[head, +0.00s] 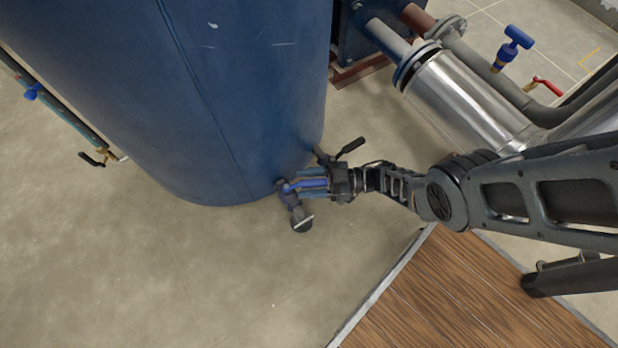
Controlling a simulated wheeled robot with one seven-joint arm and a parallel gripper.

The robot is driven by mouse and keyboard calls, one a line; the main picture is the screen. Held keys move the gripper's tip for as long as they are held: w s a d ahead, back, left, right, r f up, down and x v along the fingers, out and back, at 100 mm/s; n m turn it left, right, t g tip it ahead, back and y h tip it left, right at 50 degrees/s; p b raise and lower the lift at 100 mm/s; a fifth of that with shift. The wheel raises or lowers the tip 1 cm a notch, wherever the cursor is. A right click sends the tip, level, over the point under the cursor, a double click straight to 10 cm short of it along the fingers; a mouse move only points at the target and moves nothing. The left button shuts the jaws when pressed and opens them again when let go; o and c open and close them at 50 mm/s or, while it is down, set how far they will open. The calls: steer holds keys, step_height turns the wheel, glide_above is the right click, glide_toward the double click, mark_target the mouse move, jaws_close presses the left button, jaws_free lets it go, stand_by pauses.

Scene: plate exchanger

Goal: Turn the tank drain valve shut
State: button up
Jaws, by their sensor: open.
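The blue tank (230,90) stands upright in the upper left and middle. At its foot, on the right side, the drain valve (287,196) sticks out, with a dark outlet (302,220) pointing down towards the floor. I cannot tell whether either finger touches the lever.
A wooden platform (450,300) with a metal edge lies at the lower right. Silver pipework (465,95) stands at the upper right, with a blue-handled valve (511,45) and a red lever (548,86). Bare concrete floor (130,260) is clear at the lower left.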

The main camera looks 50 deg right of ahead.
steer(key=v, duration=0.7)
steer(key=shift+s+d, duration=0.25)
steer(key=shift+d, duration=0.05)
steer(key=shift+c, duration=0.2)
